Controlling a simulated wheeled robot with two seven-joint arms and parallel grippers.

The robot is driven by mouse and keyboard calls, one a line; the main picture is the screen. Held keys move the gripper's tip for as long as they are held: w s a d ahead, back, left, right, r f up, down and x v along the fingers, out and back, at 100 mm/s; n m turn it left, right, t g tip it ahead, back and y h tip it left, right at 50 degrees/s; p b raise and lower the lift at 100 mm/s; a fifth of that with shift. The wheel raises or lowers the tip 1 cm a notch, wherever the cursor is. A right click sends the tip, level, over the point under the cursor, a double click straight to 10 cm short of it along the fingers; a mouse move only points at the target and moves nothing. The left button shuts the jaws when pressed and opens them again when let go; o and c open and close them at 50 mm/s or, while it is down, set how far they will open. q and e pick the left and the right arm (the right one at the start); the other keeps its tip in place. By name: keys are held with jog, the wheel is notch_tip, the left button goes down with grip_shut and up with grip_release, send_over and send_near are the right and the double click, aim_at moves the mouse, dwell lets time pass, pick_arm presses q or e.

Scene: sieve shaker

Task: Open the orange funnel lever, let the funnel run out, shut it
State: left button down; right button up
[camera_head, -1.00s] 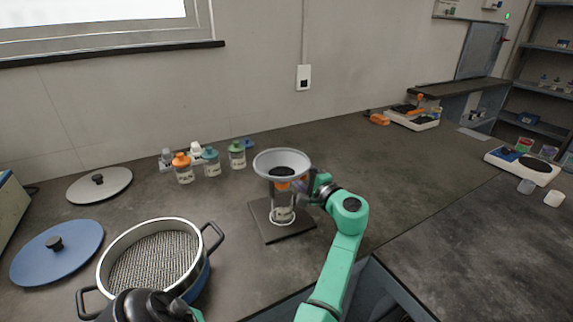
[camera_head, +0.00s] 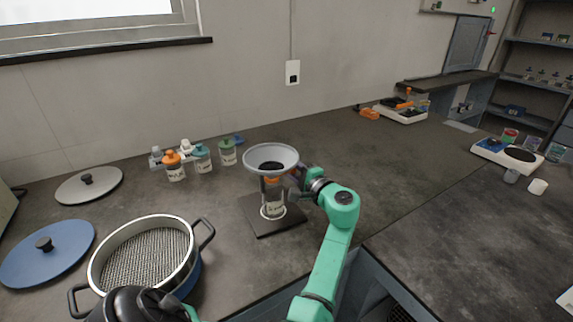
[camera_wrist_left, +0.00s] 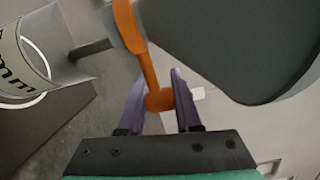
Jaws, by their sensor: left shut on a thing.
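The grey funnel (camera_head: 271,153) stands above a clear labelled jar (camera_head: 273,208) on a dark square base plate (camera_head: 257,226). Dark material or a dark opening shows inside the funnel; I cannot tell how full it is. The orange lever (camera_wrist_left: 146,65) runs down between my left gripper's purple fingers in the left wrist view, its round end near the fingertips. My left gripper (camera_wrist_left: 158,95) is shut on this lever, at the right side of the funnel. In the head view the gripper is small and dark there. My right gripper is not in view.
A sieve pan (camera_head: 147,252) stands front left, with a blue lid (camera_head: 70,255) and a grey lid (camera_head: 75,188) beside it. Several capped bottles (camera_head: 175,170) stand behind. Two balances (camera_head: 507,153) (camera_head: 402,113) are to the right. The bench right of the arm is mostly clear.

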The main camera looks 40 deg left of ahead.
pick_arm(q)
jog(key=shift+r, duration=0.1)
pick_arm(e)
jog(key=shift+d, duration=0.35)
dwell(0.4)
